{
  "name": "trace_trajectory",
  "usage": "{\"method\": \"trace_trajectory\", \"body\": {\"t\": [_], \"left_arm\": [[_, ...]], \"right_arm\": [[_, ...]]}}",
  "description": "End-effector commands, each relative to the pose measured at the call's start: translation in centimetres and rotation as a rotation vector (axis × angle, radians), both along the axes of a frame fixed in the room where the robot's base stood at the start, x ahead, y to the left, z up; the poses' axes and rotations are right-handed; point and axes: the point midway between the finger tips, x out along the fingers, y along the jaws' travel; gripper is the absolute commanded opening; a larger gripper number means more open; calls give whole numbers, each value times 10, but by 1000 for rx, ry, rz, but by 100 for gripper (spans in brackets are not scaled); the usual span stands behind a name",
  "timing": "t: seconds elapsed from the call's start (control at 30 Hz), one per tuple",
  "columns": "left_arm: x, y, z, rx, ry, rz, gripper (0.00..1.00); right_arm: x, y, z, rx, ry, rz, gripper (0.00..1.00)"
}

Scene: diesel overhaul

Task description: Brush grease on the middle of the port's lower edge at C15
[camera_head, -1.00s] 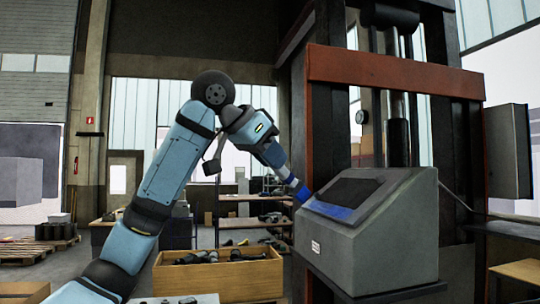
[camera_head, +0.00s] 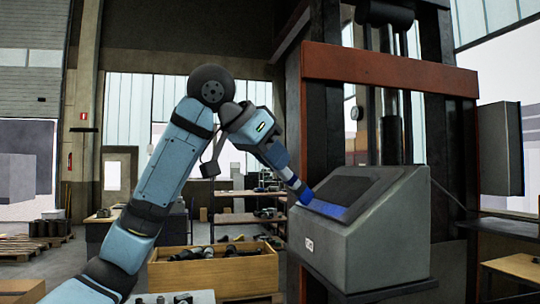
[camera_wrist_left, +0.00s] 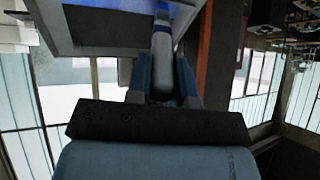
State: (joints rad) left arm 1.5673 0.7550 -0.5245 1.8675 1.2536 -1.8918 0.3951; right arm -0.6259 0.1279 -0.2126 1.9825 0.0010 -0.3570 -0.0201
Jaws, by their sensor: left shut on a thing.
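A grey block with a sloped face (camera_head: 365,240) stands in the press, a dark rectangular port (camera_head: 350,189) in that face. A blue band (camera_head: 331,210) runs along the port's lower edge. A small white label is on the block's front, too small to read surely. My left gripper (camera_head: 275,156) is shut on a brush (camera_head: 291,181) with a blue tip. The tip is at the left end of the blue band; I cannot tell whether it touches. In the left wrist view the brush handle (camera_wrist_left: 162,62) sits between the fingers, pointing at the block (camera_wrist_left: 95,28). My right gripper is not in view.
The red-brown press frame (camera_head: 390,68) and its columns rise around the block. A wooden crate (camera_head: 213,278) with dark parts stands below my left arm. Shelves and benches are behind it. A dark box (camera_head: 499,150) hangs at the right.

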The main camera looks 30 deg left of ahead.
Motion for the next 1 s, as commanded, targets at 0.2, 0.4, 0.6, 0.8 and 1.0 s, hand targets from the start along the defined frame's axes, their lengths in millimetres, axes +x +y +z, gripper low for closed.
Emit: {"method": "trace_trajectory", "body": {"t": [0.2, 0.4, 0.6, 0.8, 1.0], "left_arm": [[-5, -7, 1, 0, -1, -2, 0], [-16, -20, 0, 1, 0, -2, 0], [-22, -27, -1, 0, 0, 0, 0], [-29, -35, 0, 1, -1, -2, 0], [-40, -49, -1, 2, 0, -3, 0]], "right_arm": [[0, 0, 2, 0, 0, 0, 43], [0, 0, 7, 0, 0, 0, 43], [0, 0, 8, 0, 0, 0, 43], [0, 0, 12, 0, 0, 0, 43], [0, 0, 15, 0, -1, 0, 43]]}}
